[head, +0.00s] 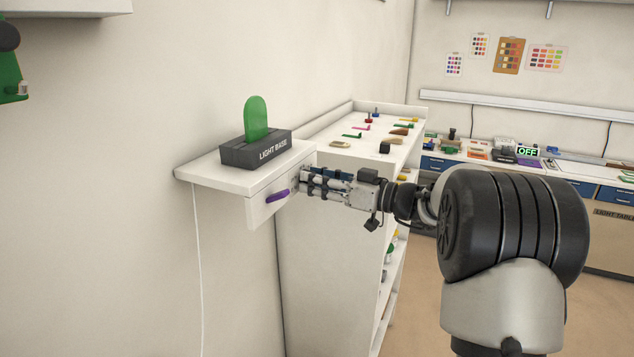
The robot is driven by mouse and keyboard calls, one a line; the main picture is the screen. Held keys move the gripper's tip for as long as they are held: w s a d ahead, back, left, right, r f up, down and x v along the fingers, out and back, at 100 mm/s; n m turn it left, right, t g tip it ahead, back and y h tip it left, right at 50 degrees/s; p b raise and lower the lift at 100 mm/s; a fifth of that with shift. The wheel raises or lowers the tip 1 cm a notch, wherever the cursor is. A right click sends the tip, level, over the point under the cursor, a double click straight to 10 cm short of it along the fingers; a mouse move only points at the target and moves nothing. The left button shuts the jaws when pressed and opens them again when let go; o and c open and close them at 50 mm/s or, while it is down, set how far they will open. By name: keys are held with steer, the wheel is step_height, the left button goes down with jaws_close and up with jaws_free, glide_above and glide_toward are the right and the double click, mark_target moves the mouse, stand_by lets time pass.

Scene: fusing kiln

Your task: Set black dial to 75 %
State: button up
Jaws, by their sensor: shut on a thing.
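My gripper (303,180) reaches in from the right, with its fingertips at the front panel (262,205) of a small white wall shelf. It is shut at the right part of this panel, where the black dial is hidden by the fingers. The dial's pointer and any scale cannot be read. A purple handle (277,196) sits on the same panel, just left of the fingertips.
A dark light base (255,150) with a green rounded piece (256,118) stands on the shelf. A white cabinet (325,245) with small coloured items on top stands close behind my gripper. A work counter (470,157) with an OFF sign (527,152) lies at the back right.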

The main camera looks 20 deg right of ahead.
steer(key=shift+f, duration=0.1)
steer(key=shift+w+d+r+m+g+y+p, duration=0.15)
steer(key=shift+m+p, duration=2.4)
steer(key=shift+m, duration=3.2)
steer(key=shift+s+a+m+g+y+p, duration=0.1)
steer(key=shift+m+g+y+p, duration=0.15)
steer(key=shift+m+p, duration=3.85)
steer(key=shift+w+d+r+m+g+y+p, duration=0.15)
steer(key=shift+m+p, duration=0.8)
steer(key=shift+m, duration=6.4)
steer(key=shift+s+f, duration=0.1)
steer(key=o, duration=1.1)
